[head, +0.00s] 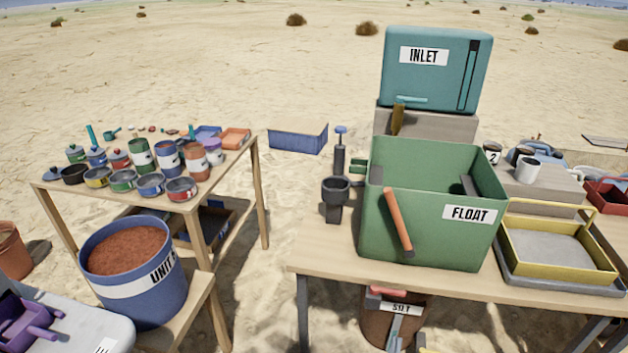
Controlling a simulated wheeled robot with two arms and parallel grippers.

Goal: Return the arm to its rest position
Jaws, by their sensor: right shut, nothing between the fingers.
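My left gripper is not in view.
The right table holds a green FLOAT bin (425,235) with an orange-handled tool (397,220), and a yellow tray (560,268). A teal INLET box (435,75) stands behind. The left table (225,165) holds cans and pots. Sand lies between the tables.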

